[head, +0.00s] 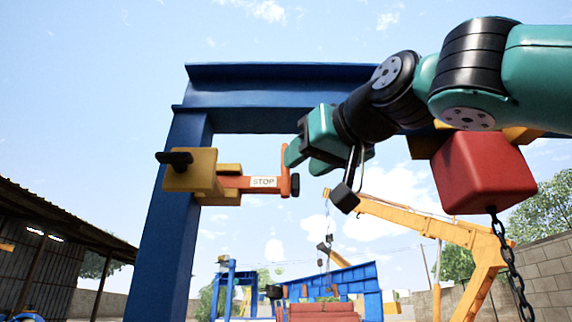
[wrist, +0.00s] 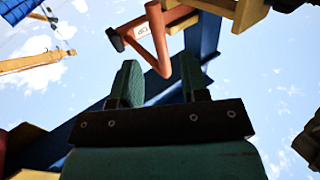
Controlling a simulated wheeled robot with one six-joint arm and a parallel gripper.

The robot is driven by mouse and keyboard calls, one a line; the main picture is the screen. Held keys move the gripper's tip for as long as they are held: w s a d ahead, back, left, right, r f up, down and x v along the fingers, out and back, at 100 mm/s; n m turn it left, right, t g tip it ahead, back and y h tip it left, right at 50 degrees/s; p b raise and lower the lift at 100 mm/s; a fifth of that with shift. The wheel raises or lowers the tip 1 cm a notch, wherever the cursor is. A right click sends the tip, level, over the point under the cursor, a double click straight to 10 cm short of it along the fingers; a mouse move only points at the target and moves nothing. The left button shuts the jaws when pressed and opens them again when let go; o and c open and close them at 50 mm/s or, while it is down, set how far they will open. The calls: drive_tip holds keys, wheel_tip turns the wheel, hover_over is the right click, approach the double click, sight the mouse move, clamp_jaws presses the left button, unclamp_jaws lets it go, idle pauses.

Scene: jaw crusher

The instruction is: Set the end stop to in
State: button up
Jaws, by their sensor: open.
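The end stop (head: 262,183) is an orange-red bar with a white STOP label, sticking out to the right from a yellow bracket (head: 190,170) on the blue post. Its right end has an upright red plate and a dark bumper. A black handle (head: 175,158) shows on the bracket's left side. My gripper (head: 290,156) is just right of and above the red plate. In the wrist view its two green fingers (wrist: 157,82) are apart and empty, and the end stop's red end (wrist: 155,42) lies just beyond the fingertips. I cannot tell whether a finger touches it.
A blue beam (head: 270,95) runs overhead from the post (head: 165,230). A red hoist block (head: 482,172) with a hanging chain (head: 512,265) is at right. A yellow crane (head: 470,235) and blue frames stand behind. Open air lies below the end stop.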

sight(285, 174)
drive_tip(key=shift+p+x, duration=1.1)
drive_tip(key=shift+x, duration=1.95)
clamp_jaws()
